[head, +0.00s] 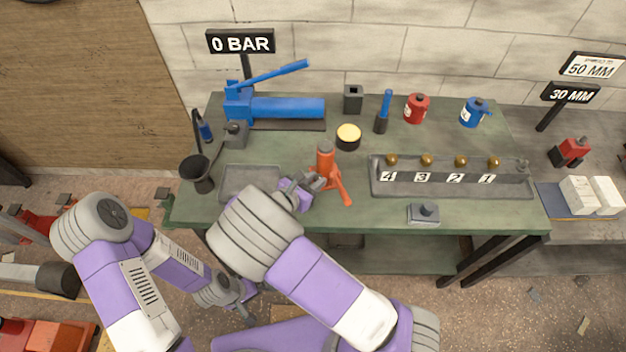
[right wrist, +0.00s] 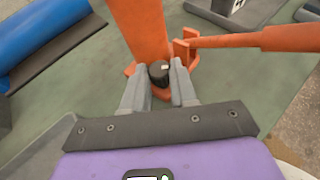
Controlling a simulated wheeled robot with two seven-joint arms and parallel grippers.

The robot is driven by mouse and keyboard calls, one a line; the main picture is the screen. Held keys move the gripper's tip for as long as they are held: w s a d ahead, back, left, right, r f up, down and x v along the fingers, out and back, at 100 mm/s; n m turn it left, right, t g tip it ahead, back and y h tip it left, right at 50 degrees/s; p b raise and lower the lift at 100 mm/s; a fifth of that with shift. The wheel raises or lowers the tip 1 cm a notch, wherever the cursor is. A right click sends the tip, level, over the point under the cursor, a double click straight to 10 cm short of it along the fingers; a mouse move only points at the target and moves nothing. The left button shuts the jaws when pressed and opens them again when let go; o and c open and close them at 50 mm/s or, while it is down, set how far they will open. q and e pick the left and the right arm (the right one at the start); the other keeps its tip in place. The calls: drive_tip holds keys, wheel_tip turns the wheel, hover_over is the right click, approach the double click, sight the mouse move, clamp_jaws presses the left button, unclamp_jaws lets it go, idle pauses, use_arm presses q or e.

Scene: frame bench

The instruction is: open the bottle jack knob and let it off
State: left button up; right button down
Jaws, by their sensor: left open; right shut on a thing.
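The orange bottle jack (head: 325,163) stands upright on the green bench, with its orange handle (head: 343,186) reaching down to the right. In the right wrist view the jack body (right wrist: 141,28) rises at the top. The black knob (right wrist: 158,72) sits low at the jack's base. My right gripper (head: 309,181) is at the jack's base; in the right wrist view its fingers (right wrist: 159,80) are shut on the knob, one on each side. My left gripper (head: 246,304) is open and empty, low in front of the bench.
A blue hand pump (head: 275,108) stands at the back left under a "0 BAR" sign (head: 240,42). A grey rack (head: 450,181) with numbered brass knobs is right of the jack. A grey block (head: 423,214) lies near the front edge. A black funnel (head: 196,172) stands at the left.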

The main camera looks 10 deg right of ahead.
drive_tip(key=n+t+y+b, duration=0.3)
drive_tip(key=b, duration=0.1)
drive_tip(key=shift+s+d+f+n, duration=0.25)
drive_tip(key=shift+s+d+n, duration=0.05)
drive_tip(key=shift+n, duration=0.1)
drive_tip(key=shift+d+r+n+t+y+b, duration=0.1)
drive_tip(key=shift+n+t+y+b, duration=0.3)
drive_tip(key=shift+n+y+b, duration=0.25)
drive_tip(key=shift+d+r+n+t+y+b, duration=0.1)
drive_tip(key=shift+n+t+y+b, duration=0.4)
drive_tip(key=shift+y, duration=0.25)
drive_tip(key=shift+r, duration=0.1)
drive_tip(key=c, duration=0.9)
unclamp_jaws()
